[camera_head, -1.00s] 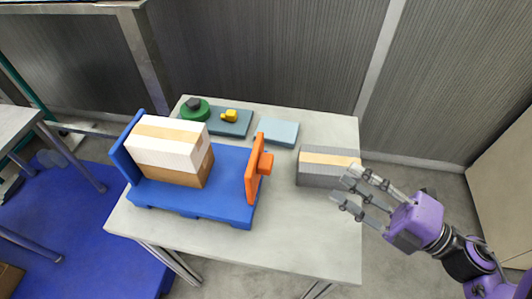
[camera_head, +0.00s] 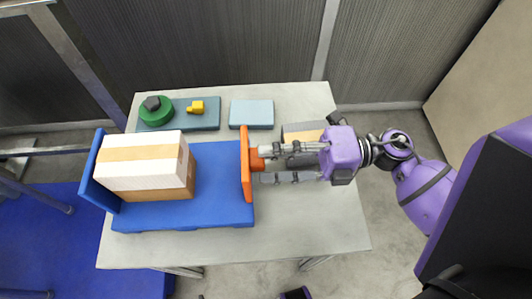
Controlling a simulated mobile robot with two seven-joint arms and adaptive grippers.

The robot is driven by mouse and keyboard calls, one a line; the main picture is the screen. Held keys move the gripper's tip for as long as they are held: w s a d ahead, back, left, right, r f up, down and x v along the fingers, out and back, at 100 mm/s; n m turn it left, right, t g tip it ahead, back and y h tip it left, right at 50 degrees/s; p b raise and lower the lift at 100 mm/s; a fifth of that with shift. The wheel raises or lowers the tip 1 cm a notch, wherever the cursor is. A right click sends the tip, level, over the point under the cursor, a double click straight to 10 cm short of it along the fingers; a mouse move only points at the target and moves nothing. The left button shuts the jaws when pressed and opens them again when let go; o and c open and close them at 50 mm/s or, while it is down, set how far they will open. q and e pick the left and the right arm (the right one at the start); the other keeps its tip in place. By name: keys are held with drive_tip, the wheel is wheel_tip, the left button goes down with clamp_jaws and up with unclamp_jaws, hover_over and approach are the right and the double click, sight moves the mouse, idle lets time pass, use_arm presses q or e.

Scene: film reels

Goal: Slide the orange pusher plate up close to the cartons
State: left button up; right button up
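The orange pusher plate (camera_head: 246,180) stands upright near the right end of the blue bed (camera_head: 220,200). An orange knob (camera_head: 257,163) sticks out of its right side. The cartons, a white one with a tan band (camera_head: 146,162) above a brown one (camera_head: 165,194), stand at the left against the blue end wall (camera_head: 96,170). A wide strip of bare blue bed separates them from the plate. My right gripper (camera_head: 264,165) reaches in from the right. Its fingers are apart with their tips at the knob; contact is unclear. My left gripper is out of view.
A grey block with a tan top (camera_head: 303,132) lies partly hidden behind my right gripper. At the back are a light blue pad (camera_head: 251,114) and a teal board (camera_head: 207,121) with green and yellow items. The table's (camera_head: 310,220) front right is clear.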

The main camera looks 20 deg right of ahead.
drive_tip(key=shift+w+a, duration=0.25)
drive_tip(key=shift+a, duration=0.45)
clamp_jaws()
